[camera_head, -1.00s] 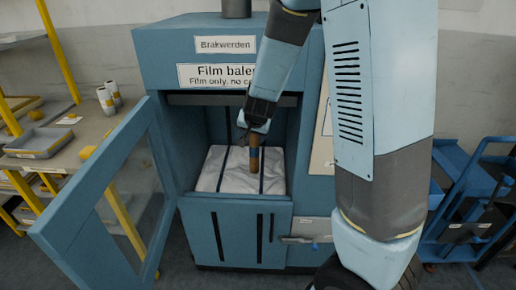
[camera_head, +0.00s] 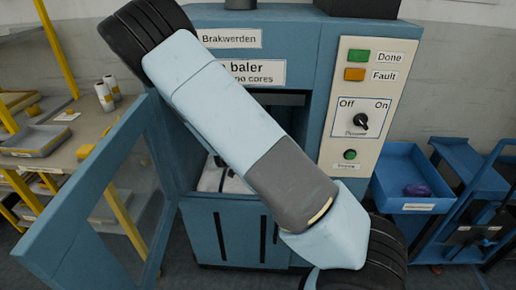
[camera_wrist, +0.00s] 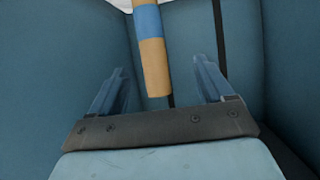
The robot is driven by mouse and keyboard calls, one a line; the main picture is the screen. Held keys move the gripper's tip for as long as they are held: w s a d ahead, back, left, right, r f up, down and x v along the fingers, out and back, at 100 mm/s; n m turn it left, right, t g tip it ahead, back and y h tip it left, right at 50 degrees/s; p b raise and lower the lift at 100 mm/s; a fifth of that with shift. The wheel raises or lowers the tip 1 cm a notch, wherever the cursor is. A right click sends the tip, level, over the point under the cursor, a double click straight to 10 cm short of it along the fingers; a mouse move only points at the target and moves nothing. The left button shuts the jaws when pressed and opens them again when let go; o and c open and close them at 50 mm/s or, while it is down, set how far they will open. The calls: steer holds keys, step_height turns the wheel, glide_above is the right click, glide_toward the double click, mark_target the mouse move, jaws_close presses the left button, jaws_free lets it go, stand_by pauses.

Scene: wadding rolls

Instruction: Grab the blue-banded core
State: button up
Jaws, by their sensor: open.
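The blue-banded core (camera_wrist: 153,55) is a tan cardboard tube with a blue band, seen in the wrist view. Its near end hangs between and just beyond the fingers of my gripper (camera_wrist: 160,85). The fingers stand apart on either side of it, with a gap to the core on both sides. In the head view my arm hides the gripper and the core. The baler (camera_head: 237,225) is blue, and part of the white film bale (camera_head: 212,180) shows in its opening.
The baler's door (camera_head: 75,225) stands open at the left. A control panel (camera_head: 368,100) is at the right of the opening. A shelf with a grey tray (camera_head: 35,140) and white rolls (camera_head: 104,97) is at the left. A blue bin (camera_head: 405,165) stands at the right.

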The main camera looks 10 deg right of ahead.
steer(key=d+x, duration=0.1)
steer(key=x, duration=1.3)
steer(key=shift+s+d, duration=0.2)
steer(key=shift+s, duration=0.1)
steer(key=shift+f, duration=0.1)
steer(key=shift+c, duration=0.3)
steer(key=c, duration=1)
